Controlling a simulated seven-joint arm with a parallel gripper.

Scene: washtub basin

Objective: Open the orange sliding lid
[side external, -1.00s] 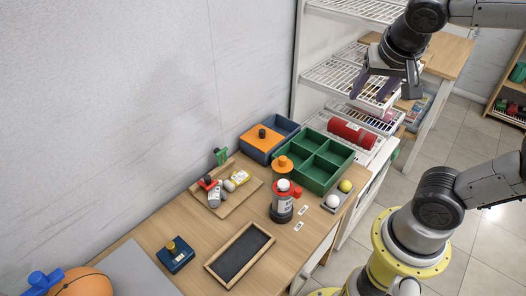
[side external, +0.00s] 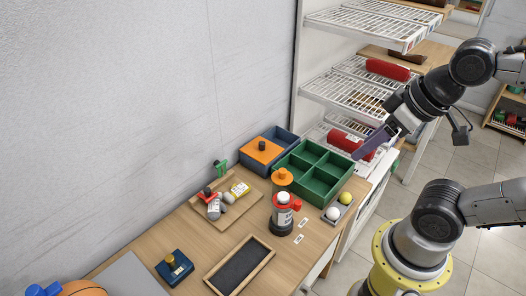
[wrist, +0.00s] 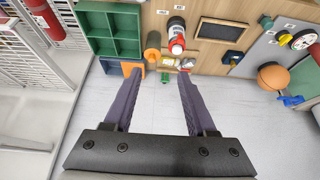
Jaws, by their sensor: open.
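The orange lid (side external: 264,152) with a dark knob lies on the blue box (side external: 285,138) at the back of the table, against the wall. It covers the box's left part, and an open blue part shows to its right. In the wrist view, the orange lid (wrist: 132,68) is beside the left fingertip, partly hidden by it. My gripper (side external: 362,151) is empty, to the right of the lid, past the green tray, with its purple fingers pointing left and down. The wrist view shows my gripper (wrist: 160,74) with its fingers wide apart.
The green divided tray (side external: 318,166) stands between the box and my gripper. An orange-topped cylinder (side external: 282,179) stands just in front of the box. A wooden tray with small items (side external: 245,205) lies to the left. White wire shelves (side external: 350,95) rise behind.

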